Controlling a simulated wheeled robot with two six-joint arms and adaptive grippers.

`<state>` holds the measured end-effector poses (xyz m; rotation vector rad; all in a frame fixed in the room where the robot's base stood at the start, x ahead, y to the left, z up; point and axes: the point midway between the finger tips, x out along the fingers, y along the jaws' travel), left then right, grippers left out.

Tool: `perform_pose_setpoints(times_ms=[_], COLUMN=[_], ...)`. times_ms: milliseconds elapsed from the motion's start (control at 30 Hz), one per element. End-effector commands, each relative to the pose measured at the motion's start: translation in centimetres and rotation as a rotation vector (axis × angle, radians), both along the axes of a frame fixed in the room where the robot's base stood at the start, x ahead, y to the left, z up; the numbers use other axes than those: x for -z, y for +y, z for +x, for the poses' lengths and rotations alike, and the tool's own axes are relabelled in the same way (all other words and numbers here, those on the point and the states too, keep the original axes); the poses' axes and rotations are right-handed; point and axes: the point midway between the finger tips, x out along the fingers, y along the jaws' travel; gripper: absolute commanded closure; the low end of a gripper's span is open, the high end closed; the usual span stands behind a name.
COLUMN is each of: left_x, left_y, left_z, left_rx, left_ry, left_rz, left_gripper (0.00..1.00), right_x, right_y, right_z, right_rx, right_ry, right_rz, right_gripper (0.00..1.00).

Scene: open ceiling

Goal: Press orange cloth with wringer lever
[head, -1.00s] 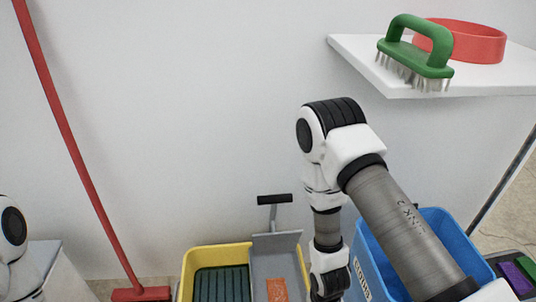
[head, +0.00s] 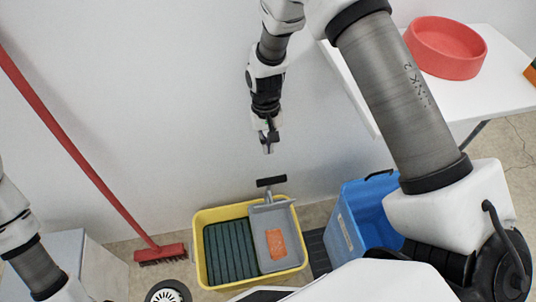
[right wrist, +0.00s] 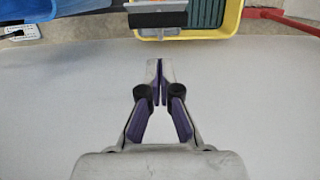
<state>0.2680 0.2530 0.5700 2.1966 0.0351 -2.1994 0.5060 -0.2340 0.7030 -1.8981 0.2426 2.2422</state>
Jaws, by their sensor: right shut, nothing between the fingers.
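The orange cloth (head: 276,243) lies in the grey wringer (head: 265,262) on the right side of the yellow bucket (head: 204,283). The wringer lever has a black bar handle (head: 271,181) that stands up behind the cloth. The handle also shows at the top of the right wrist view (right wrist: 157,19). My right gripper (head: 267,149) is shut and empty, pointing down above the handle and apart from it. Its fingers also show close together in the right wrist view (right wrist: 159,72). My left arm shows at the lower left, but its gripper is out of view.
A blue bin (head: 345,222) stands right of the yellow bucket. A red broom (head: 160,253) leans on the wall at left, near a grey box (head: 75,258). A red bowl (head: 446,48) sits on a white shelf (head: 488,95) at right. A dark green grate (head: 231,250) fills the bucket's left side.

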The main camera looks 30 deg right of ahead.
Motion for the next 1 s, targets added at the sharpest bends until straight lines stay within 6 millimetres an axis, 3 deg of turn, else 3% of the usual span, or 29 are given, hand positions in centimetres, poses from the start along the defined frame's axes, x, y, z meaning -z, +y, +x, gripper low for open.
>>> perform_pose_setpoints(times_ms=[300, 500, 1000], left_x=[0.5, 0.7, 0.8], left_y=[0.0, 0.0, 0.0], left_z=[0.0, 0.0, 0.0], left_rx=[0.000, 0.000, 0.000], left_ry=[-0.001, -0.001, -0.001], left_rz=[0.000, 0.000, 0.000], left_gripper=[0.07, 0.07, 0.07], right_x=[6.1, 8.7, 9.2], right_y=[0.2, 0.3, 0.4], right_z=[-1.1, -1.5, -1.4], right_rx=[-0.001, 0.000, -0.001], right_ry=[0.004, 0.001, -0.004], right_rz=[0.000, -0.001, -0.001], right_gripper=[1.00, 1.00, 1.00])
